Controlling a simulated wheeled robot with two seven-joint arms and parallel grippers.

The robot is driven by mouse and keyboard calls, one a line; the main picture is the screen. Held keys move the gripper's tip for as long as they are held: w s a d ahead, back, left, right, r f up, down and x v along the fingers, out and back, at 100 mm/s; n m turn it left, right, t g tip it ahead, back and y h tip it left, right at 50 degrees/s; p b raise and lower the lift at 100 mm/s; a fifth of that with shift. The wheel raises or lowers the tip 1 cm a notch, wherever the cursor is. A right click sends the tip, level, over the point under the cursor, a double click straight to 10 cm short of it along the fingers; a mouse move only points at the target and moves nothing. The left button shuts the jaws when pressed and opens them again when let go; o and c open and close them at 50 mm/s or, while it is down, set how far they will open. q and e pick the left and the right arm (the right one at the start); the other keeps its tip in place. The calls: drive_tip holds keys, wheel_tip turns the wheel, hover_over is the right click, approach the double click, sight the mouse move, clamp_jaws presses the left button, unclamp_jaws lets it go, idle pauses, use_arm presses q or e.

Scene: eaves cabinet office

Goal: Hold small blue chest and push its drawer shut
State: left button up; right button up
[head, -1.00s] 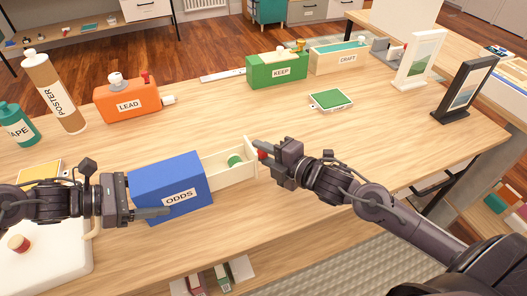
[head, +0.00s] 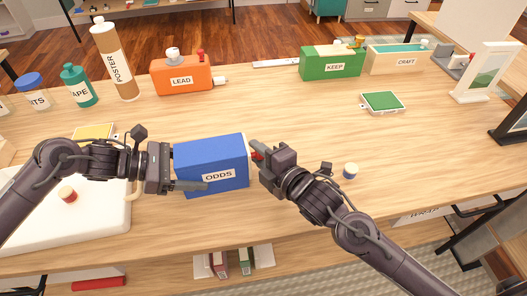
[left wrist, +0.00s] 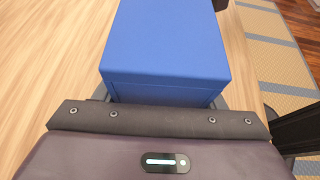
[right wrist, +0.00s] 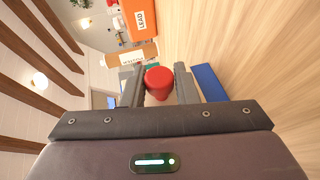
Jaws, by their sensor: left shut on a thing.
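The small blue chest (head: 212,150), labelled ODDS, sits on the wooden table. My left gripper (head: 190,178) is shut on it from the left, one finger along its front face. The chest fills the middle of the left wrist view (left wrist: 172,45). Its pale drawer front (head: 247,160) shows as a thin strip against the chest's right end; the drawer looks shut or almost shut. My right gripper (head: 256,160) is at that end, at the drawer's red knob. In the right wrist view the red knob (right wrist: 158,82) sits between the two fingers; whether they grip it is unclear.
A white board (head: 100,220) with a red-topped piece (head: 68,195) lies at left. Orange LEAD (head: 183,78) and green KEEP (head: 332,65) boxes stand behind.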

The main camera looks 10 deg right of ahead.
drive_tip(key=o, duration=0.4)
drive_tip(key=shift+v, duration=3.8)
